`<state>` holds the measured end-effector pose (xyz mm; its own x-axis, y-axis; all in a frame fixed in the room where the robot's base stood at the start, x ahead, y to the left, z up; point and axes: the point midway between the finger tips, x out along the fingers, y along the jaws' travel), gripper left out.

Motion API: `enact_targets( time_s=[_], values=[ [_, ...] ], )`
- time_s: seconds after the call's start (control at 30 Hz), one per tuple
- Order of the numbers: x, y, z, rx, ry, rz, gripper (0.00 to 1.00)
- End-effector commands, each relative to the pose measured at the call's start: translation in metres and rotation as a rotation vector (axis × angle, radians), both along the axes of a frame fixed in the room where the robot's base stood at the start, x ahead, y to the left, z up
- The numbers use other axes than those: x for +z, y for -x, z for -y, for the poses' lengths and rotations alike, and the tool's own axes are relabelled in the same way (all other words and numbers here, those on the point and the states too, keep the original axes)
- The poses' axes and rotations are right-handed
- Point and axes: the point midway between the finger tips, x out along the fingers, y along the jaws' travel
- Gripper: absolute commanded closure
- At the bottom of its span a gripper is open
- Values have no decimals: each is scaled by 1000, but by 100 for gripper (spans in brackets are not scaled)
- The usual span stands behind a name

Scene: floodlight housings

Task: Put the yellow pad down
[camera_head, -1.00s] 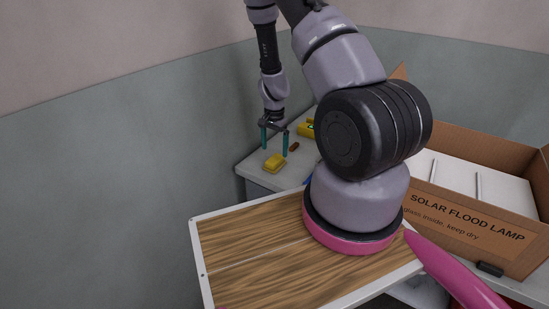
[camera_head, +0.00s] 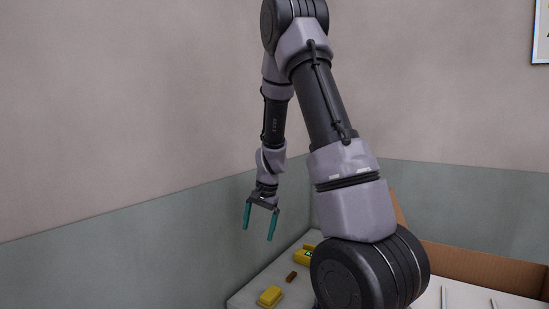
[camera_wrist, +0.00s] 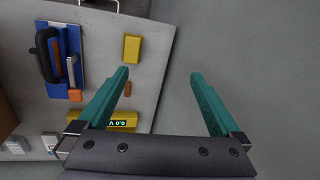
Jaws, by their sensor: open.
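The yellow pad (camera_head: 270,296) lies on the light grey worktop near its left end in the head view. In the wrist view the yellow pad (camera_wrist: 132,48) lies flat near the worktop's edge, ahead of the left finger and apart from it. My gripper (camera_head: 258,232) is open and empty, raised above the worktop and off to its left side.
A yellow meter (camera_wrist: 118,121) with a lit display and a small brown piece (camera_wrist: 127,89) lie by the pad. A blue board (camera_wrist: 66,60) with a black-handled tool lies on the worktop (camera_wrist: 105,75). An open cardboard box (camera_head: 480,268) stands at the right.

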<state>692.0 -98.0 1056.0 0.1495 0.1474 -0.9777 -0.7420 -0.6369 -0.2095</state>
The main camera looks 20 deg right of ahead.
Motion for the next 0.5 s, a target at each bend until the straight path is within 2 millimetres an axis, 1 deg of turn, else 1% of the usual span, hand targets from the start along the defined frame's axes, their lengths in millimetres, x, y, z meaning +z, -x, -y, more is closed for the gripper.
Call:
enact_targets(
  time_s=[0.03,0.2,0.27,0.3,0.37,0.4,0.5],
  values=[
    [26,4,-5,20,-16,37,0],
    [95,29,-19,103,-45,130,0],
    [117,40,-22,131,-49,163,0],
    [131,48,-25,150,-50,187,0],
    [152,61,-28,180,-49,220,0],
    [164,70,-30,199,-45,242,0],
    [193,95,-34,247,-31,298,0]
  ],
)
